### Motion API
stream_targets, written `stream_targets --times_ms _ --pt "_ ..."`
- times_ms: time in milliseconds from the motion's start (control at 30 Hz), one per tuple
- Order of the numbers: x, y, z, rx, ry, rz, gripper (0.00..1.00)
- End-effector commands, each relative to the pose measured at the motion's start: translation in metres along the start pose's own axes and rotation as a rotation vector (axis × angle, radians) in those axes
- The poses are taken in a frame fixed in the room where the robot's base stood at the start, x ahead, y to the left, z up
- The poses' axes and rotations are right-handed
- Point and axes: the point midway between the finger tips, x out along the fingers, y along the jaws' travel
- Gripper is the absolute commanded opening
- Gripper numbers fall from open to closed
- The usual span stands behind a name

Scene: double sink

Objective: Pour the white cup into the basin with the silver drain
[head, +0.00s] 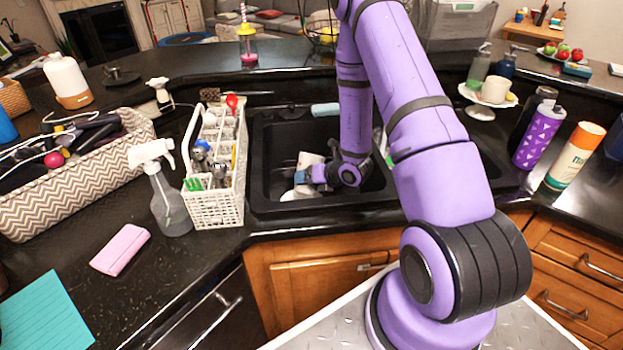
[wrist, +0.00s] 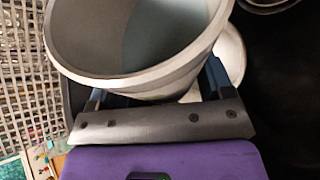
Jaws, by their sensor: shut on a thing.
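The white cup (head: 311,158) is in my gripper (head: 314,175), over the left part of the black double sink. In the wrist view the cup (wrist: 85,50) fills the top middle, its wide mouth facing the camera. My gripper's fingers (wrist: 152,97) are closed around its lower side. The inside looks grey-blue; I cannot tell whether it holds liquid. The left basin (head: 262,165) is dark and lies around and below my gripper. My arm hides much of the right basin (head: 492,172). I cannot make out a silver drain clearly in the head view.
A white object (head: 300,192) lies low in the left basin; it also shows behind the cup in the wrist view (wrist: 233,55). A white perforated caddy (head: 215,210) with utensils stands close at the basin's left edge. A spray bottle (head: 168,200) stands beside it.

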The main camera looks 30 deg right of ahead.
Motion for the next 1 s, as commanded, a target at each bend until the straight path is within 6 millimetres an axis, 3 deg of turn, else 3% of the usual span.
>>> stream_targets --times_ms 1000 --pt "0.010 -0.010 -0.009 0.120 0.074 0.050 0.42"
